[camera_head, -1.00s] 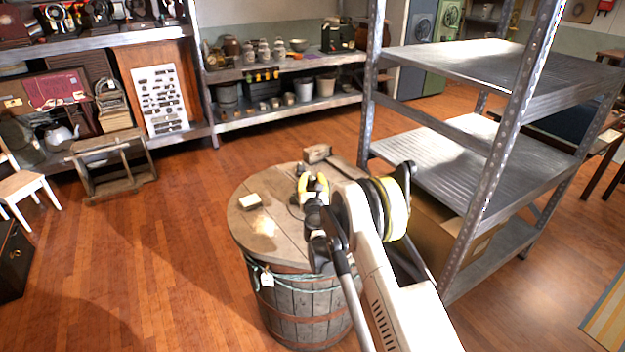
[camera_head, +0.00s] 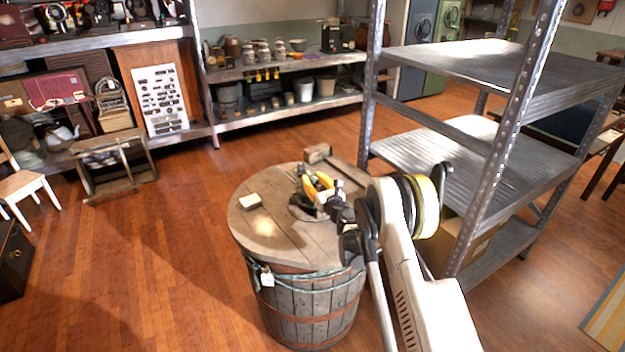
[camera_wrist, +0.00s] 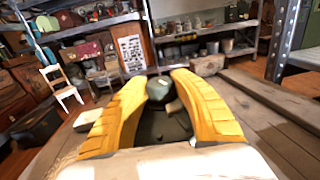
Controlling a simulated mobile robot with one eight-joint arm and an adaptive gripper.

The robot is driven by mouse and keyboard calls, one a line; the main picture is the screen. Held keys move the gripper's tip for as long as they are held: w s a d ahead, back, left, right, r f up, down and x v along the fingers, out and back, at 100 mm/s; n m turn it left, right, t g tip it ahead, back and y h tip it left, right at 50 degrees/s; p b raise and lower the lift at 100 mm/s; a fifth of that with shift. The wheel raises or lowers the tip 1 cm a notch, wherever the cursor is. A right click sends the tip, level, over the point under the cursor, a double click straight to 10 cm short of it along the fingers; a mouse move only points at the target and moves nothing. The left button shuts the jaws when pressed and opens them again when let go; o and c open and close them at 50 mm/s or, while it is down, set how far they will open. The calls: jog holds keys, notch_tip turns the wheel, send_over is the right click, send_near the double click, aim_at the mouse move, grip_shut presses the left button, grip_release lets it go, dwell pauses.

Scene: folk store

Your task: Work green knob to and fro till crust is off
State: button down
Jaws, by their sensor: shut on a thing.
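The dark green knob (camera_wrist: 160,88) stands on a dark body between the yellow fingers of my gripper (camera_wrist: 168,82) in the wrist view. My gripper is shut on it, with one finger on each side. In the head view my gripper (camera_head: 318,186) is low over the top of a wooden barrel (camera_head: 262,232), and it mostly hides the knob. A dark round piece shows on the barrel top beneath the fingers. I cannot make out any crust on the knob.
A pale block (camera_head: 250,201) lies on the barrel top at left, and a wooden block (camera_head: 318,153) at the back edge. A metal shelf rack (camera_head: 440,160) stands close at right. A tag (camera_head: 267,279) hangs from the barrel's rope.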

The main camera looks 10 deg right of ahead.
jog(key=shift+n+g+y, duration=0.75)
jog(key=shift+n+y, duration=0.4)
jog(key=shift+y, duration=0.5)
jog(key=shift+n+g+y, duration=0.75)
jog(key=shift+n+y, duration=0.4)
jog(key=shift+y, duration=0.5)
jog(key=c, duration=1)
grip_release()
jog(key=v, duration=1.2)
jog(key=shift+d, duration=0.1)
